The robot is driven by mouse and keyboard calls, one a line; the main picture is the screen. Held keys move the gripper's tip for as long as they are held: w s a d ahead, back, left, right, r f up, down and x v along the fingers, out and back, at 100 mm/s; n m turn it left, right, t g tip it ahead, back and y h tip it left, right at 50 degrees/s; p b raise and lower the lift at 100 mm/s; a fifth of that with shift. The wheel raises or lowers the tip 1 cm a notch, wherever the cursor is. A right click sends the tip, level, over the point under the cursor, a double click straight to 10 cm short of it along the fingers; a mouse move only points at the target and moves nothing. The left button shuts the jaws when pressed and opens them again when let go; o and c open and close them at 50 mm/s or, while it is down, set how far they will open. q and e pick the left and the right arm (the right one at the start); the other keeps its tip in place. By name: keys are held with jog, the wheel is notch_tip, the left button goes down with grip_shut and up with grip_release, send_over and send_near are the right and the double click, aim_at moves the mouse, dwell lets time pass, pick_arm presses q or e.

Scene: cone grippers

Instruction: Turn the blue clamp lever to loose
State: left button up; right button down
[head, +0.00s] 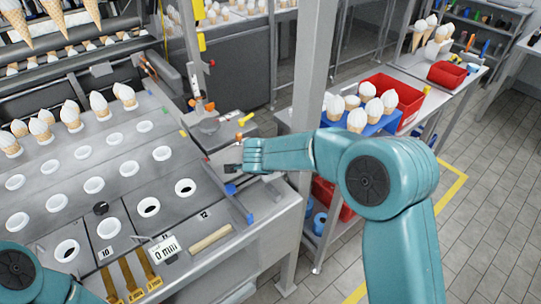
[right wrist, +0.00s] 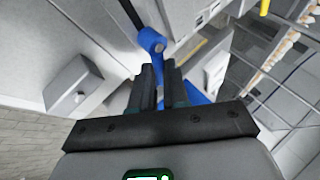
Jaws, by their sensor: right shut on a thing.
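The blue clamp lever (right wrist: 152,41) shows in the right wrist view as a round blue hub with a blue arm running down between my fingertips. In the head view a small blue part (head: 231,189) shows just below my right gripper, at the right end of the grey machine. My right gripper (head: 232,168) reaches in from the right; in its wrist view its dark fingers (right wrist: 160,75) are closed together on the lever, hiding part of it. Which way the lever stands, tight or loose, I cannot tell. My left gripper is out of view; only part of my left arm shows at bottom left.
A grey post (head: 312,75) stands close beside my right forearm. The machine's top (head: 75,190) has rows of round holders, some with cones. A white card (head: 165,250) and a wooden rod (head: 211,239) lie near its front. Red bins (head: 398,92) stand on the right bench.

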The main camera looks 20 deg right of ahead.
jog(key=m+g+h+p, duration=0.1)
jog(key=m+p, duration=0.1)
jog(key=m+h+p, duration=0.1)
jog(key=p, duration=0.1)
jog(key=s+a+m+g+h+p, duration=0.1)
jog(key=m+p, duration=0.1)
jog(key=shift+r+m+g, duration=0.1)
jog(key=shift+m+g, duration=0.2)
jog(key=shift+s+a+m+g+p, duration=0.2)
jog(key=shift+m+g+p, duration=0.3)
jog(key=shift+m+p, duration=0.4)
jog(key=m, duration=0.1)
jog(key=g, duration=0.1)
jog(key=m+h, duration=0.1)
jog(key=shift+a+f+m+g+p, duration=0.3)
jog(key=shift+a+f+m+g+b, duration=0.1)
jog(key=shift+a+m+g+b, duration=0.1)
jog(key=shift+m+g, duration=0.5)
jog(key=shift+a+m+g+b, duration=0.2)
jog(key=shift+m+g, duration=0.2)
jog(key=shift+m, duration=0.5)
jog(key=shift+s, duration=0.1)
jog(key=c, duration=1.4)
grip_release()
jog(key=shift+o, duration=1.4)
jog(key=shift+r, duration=0.2)
